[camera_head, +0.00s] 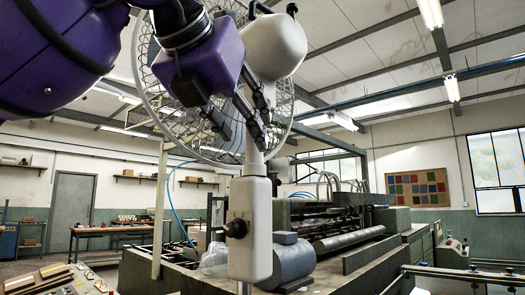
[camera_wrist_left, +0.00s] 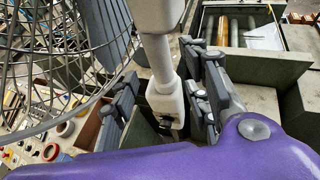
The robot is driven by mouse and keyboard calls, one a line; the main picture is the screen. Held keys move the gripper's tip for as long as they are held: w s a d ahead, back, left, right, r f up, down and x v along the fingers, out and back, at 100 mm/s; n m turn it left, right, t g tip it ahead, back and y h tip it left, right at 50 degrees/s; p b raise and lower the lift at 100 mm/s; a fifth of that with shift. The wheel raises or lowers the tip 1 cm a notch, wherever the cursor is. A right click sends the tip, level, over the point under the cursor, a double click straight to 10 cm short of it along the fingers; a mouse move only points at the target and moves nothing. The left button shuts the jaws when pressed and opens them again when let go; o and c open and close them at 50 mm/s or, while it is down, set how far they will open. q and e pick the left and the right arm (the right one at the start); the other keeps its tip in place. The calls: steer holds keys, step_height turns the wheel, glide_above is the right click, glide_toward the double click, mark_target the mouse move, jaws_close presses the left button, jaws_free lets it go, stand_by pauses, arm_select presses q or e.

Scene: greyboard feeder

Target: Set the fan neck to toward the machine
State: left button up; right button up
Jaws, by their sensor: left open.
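The fan stands close in front of me in the head view. Its round wire cage (camera_head: 168,125) is left of and behind its white motor housing (camera_head: 274,46). The white neck (camera_head: 254,165) rises from a control box (camera_head: 250,205) with a black knob (camera_head: 236,228). My left gripper (camera_head: 240,128) is open up by the neck, its fingers partly over the cage. In the left wrist view, the open gripper (camera_wrist_left: 165,100) has its dark fingers on either side of the white neck (camera_wrist_left: 160,62), with gaps showing. The cage (camera_wrist_left: 55,50) is at left. My right gripper is not in view.
The machine (camera_head: 345,240) with rollers extends behind and right of the fan. A grey cylindrical motor (camera_head: 292,262) sits beside the control box. A workbench (camera_head: 115,230) stands at the back left. A panel with buttons (camera_head: 60,280) is at lower left.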

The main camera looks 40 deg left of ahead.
mark_target(250, 142)
arm_select(q)
steer(key=x, duration=0.5)
steer(key=shift+w+f, duration=0.1)
steer(key=shift+f, duration=0.1)
steer(key=shift+w+a+f, duration=0.15)
steer(key=shift+w, duration=0.3)
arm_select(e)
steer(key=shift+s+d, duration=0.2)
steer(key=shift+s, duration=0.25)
